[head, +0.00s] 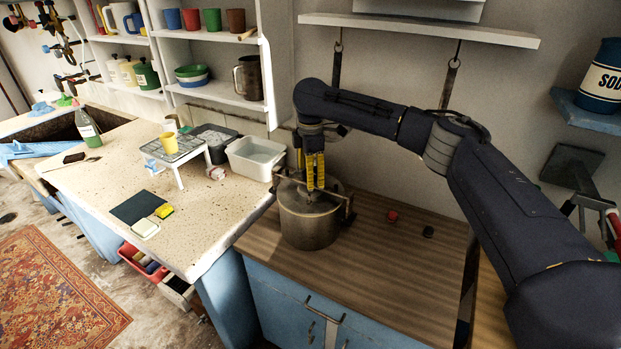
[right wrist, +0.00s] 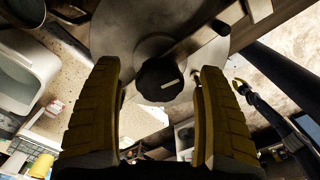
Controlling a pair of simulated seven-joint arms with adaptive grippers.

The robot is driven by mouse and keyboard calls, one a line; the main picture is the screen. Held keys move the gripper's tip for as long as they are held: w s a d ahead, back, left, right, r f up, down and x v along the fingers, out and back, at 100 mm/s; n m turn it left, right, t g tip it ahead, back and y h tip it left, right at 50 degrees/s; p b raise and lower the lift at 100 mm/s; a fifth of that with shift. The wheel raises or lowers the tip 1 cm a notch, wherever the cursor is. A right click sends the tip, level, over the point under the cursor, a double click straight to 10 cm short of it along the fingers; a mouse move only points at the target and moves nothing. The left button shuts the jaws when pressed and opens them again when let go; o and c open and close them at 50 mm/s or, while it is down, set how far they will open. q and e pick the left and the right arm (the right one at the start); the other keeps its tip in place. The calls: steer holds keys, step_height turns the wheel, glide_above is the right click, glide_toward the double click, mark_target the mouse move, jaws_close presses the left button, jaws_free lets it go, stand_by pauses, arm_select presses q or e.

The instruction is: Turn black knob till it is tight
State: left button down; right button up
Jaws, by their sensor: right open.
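The black knob (right wrist: 160,79) with a pale mark on its face sits on the clamp bar (right wrist: 207,36) across the lid of a metal pot (head: 308,223). My right gripper (head: 315,186) points down over the pot lid in the head view. In the right wrist view its yellow fingers (right wrist: 160,85) are open, one on each side of the knob, with gaps showing. In the head view the fingers hide the knob. What looks like my left gripper (right wrist: 241,87) shows small at the right of the right wrist view, away from the pot; its jaws are unclear.
The pot stands on a wooden counter (head: 375,270). A red knob-like piece (head: 391,215) and a black one (head: 428,231) lie to its right. A white basin (head: 255,158) stands close at left. A shelf (head: 430,31) hangs above; the counter's front right is clear.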

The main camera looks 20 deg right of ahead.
steer(key=n, duration=1.2)
steer(key=shift+n, duration=0.3)
steer(key=n, duration=0.3)
steer(key=shift+n, duration=0.3)
steer(key=shift+c, duration=0.4)
